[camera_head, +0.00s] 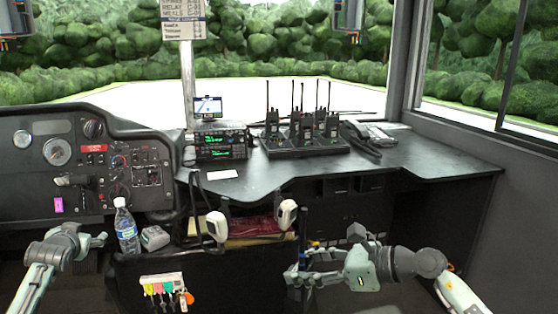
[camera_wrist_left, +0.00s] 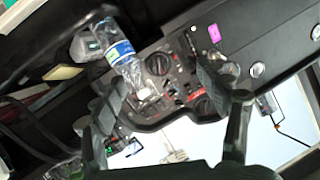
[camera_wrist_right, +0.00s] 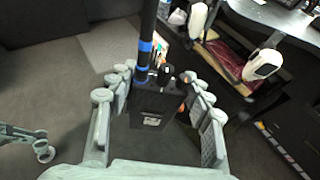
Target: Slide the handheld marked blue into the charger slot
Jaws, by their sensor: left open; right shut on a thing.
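The handheld marked blue (camera_wrist_right: 152,108) is a black radio with blue bands on its upright antenna. My right gripper (camera_wrist_right: 160,84) is shut around its body, with fingers on both sides in the right wrist view. In the head view the handheld (camera_head: 303,245) stands roughly upright in my right gripper (camera_head: 318,268), in front of and below the desk top. The black charger (camera_head: 308,152) is on the desk and bears several radios with antennas. Which slot is free is hard to tell. My left gripper (camera_head: 88,240) is open and empty at the left, near the dashboard.
A water bottle (camera_head: 125,228) stands beside my left gripper. Two white hand microphones (camera_head: 286,213) hang at the desk's front edge. A desk phone (camera_head: 368,134) is right of the charger, and a radio set (camera_head: 220,143) is left. The desk's right part (camera_head: 445,160) is clear.

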